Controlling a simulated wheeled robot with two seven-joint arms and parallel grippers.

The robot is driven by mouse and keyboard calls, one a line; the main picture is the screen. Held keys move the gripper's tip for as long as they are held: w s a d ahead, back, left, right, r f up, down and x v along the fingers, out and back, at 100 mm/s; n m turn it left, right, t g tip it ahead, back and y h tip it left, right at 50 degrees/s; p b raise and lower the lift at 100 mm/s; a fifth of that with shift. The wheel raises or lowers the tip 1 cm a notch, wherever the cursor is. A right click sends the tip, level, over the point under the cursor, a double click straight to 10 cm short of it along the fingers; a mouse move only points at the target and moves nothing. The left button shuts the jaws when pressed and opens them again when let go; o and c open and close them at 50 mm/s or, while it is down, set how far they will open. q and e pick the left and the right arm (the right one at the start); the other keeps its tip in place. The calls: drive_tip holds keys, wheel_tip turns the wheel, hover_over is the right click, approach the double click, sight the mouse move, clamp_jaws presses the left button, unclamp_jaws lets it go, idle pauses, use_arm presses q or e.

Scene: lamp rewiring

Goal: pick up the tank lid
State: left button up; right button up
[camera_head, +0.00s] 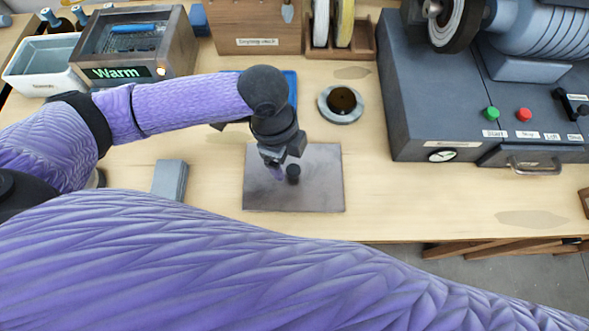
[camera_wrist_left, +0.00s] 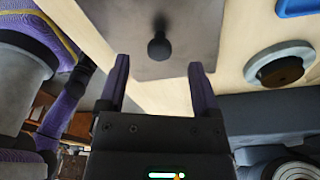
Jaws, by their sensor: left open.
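The tank lid (camera_head: 322,192) is a flat, dark grey square plate lying on the wooden table, with a round black knob (camera_head: 293,174) near its middle. My left gripper (camera_head: 280,168) is over the lid, just beside the knob in the head view. In the left wrist view the lid (camera_wrist_left: 190,25) and its knob (camera_wrist_left: 159,48) show beyond my two purple fingers (camera_wrist_left: 159,68). The fingers are open and empty, with the knob lined up between them but a little ahead. My right gripper is not in view.
A metal tank marked "Warm" (camera_head: 120,72) stands at the back left beside a white bin (camera_head: 40,66). A grey ring-shaped dish (camera_head: 340,103) sits behind the lid. A grey block (camera_head: 170,180) lies left of it. A large grey machine (camera_head: 430,110) fills the right.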

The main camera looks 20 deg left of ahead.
sight(293, 169)
use_arm(q)
drive_tip(key=f, duration=0.1)
drive_tip(key=d+f+b, duration=0.1)
drive_tip(key=f, duration=0.3)
drive_tip(key=shift+s+d+f+b, duration=0.1)
drive_tip(key=shift+d+b, duration=0.15)
drive_tip(key=shift+b, duration=0.05)
drive_tip(key=shift+c, duration=0.5)
clamp_jaws()
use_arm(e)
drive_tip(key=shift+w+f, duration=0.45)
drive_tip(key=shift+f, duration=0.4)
